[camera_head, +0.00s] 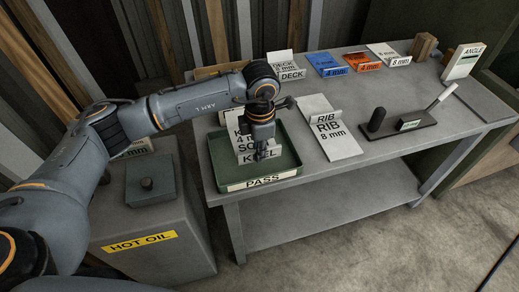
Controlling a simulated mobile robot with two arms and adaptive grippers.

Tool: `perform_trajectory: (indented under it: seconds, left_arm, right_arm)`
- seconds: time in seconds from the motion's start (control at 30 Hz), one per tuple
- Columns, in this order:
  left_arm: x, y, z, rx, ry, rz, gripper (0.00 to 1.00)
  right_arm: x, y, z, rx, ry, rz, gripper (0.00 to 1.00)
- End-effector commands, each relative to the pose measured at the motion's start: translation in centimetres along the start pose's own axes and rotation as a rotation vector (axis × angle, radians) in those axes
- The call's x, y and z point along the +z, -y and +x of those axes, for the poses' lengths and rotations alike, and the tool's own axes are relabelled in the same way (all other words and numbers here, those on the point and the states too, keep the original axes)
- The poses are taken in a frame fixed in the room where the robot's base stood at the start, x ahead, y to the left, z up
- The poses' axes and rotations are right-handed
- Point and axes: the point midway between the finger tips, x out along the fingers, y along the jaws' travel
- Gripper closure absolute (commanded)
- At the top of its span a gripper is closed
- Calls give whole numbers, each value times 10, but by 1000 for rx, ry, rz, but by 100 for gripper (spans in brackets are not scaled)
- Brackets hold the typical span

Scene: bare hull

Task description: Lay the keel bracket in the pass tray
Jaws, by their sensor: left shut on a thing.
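The keel bracket (243,150) is a pale grey bent plate with dark lettering that includes KEEL. It shows over the green pass tray (290,160), within its outline in the head view. The tray has a low rim and a PASS label on its front. My left gripper (264,151) is pointed down over the tray and shut on the keel bracket, hiding part of the plate and its lettering. I cannot tell whether the bracket touches the tray floor. My right gripper is not in view.
The RIB bracket (331,132) lies right of the tray. Deck (290,74), blue (328,65), orange (361,60) and white (388,54) pieces line the back. The HOT OIL box (150,238) stands left of the bench.

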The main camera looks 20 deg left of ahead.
Motion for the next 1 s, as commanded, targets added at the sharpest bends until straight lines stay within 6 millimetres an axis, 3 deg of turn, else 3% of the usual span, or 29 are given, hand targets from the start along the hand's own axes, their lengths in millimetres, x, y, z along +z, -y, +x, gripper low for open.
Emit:
perform_trajectory:
  seconds: [0.03, 0.5, 0.97, 1.0]
  left_arm:
    - [0, 0, 9, 2, 1, -1, 100]
    - [0, 0, 54, 2, 1, -1, 100]
    - [0, 0, 62, 2, 2, 0, 100]
    - [0, 0, 62, 2, 2, 0, 86]
  right_arm:
    - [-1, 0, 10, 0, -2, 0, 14]
    - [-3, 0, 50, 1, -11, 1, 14]
    - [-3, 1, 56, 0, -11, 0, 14]
    - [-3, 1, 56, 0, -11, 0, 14]
